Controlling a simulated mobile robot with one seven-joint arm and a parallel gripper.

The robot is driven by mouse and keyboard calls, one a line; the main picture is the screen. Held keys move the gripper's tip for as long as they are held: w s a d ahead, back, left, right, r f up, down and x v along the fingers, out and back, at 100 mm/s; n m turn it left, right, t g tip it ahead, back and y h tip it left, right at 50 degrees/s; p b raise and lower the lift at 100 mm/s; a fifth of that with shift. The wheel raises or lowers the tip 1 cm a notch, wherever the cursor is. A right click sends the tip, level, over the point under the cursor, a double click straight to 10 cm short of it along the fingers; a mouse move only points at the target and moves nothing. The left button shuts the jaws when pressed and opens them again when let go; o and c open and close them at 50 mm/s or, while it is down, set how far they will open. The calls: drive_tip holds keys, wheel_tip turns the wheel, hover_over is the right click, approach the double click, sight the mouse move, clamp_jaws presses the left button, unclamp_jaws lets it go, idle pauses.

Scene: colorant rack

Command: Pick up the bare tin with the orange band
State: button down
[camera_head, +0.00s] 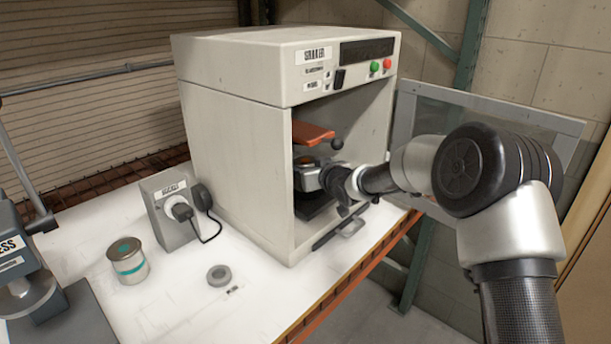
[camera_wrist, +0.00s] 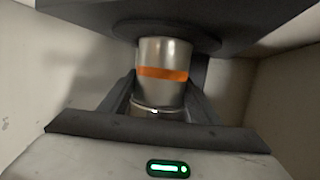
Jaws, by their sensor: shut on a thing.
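The bare metal tin with the orange band (camera_wrist: 162,73) stands between my gripper's two dark fingers (camera_wrist: 161,98) in the wrist view. The fingers are shut on its sides. Its upper end in that picture meets or lies very close to a dark round plate (camera_wrist: 165,31); I cannot tell if they touch. In the head view my gripper (camera_head: 345,184) reaches into the open front of the shaker (camera_head: 235,150). There the tin is mostly hidden and too small to make out clearly.
The shaker's door (camera_head: 415,100) is swung open to the right. An orange clamp part (camera_head: 312,133) sits above my gripper. A teal-banded tin (camera_head: 128,262), a grey ring (camera_head: 219,276) and a grey socket box (camera_head: 170,209) with a cable stand on the white bench, left of the shaker.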

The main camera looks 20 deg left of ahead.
drive_tip(key=shift+r, duration=0.3)
